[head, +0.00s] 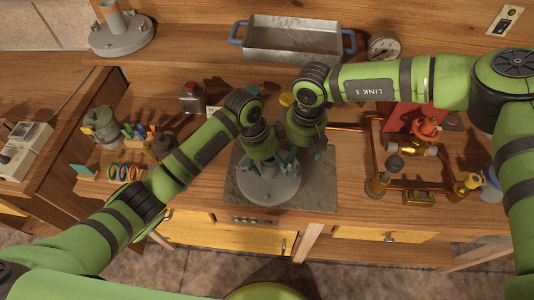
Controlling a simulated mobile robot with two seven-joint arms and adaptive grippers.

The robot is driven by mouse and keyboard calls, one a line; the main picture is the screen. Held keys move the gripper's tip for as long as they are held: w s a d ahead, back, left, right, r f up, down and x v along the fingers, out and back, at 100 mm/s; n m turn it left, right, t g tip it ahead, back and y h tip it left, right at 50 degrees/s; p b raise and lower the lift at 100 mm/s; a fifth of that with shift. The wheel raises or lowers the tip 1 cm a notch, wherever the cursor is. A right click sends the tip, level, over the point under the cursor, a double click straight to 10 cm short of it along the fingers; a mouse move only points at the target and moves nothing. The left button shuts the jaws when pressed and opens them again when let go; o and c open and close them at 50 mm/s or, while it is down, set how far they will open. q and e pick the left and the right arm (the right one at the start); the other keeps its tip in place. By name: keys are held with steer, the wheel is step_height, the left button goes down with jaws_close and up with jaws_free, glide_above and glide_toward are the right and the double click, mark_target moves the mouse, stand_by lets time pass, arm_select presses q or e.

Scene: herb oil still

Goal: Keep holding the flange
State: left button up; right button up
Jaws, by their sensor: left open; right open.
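A round grey metal flange (268,188) lies on a dark square plate (318,186) on the workbench, in the lower middle of the head view. My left gripper (270,163) points down over the flange's upper middle, with its jaws open. My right gripper (291,158) is close beside it on the right, also pointing down over the flange's upper right side, with its jaws open. The two grippers and wrists hide the upper part of the flange. I cannot tell whether the fingers touch it.
A similar grey flanged part with a pipe stub (121,37) stands at the back left. A metal tray with blue handles (293,40) and a round gauge (384,48) are at the back. Copper pipework with brass fittings (418,184) stands right. Coloured-handled tools (127,172) lie left.

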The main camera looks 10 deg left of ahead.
arm_select(q)
steer(key=shift+d+f, duration=0.1)
steer(key=shift+f, duration=0.2)
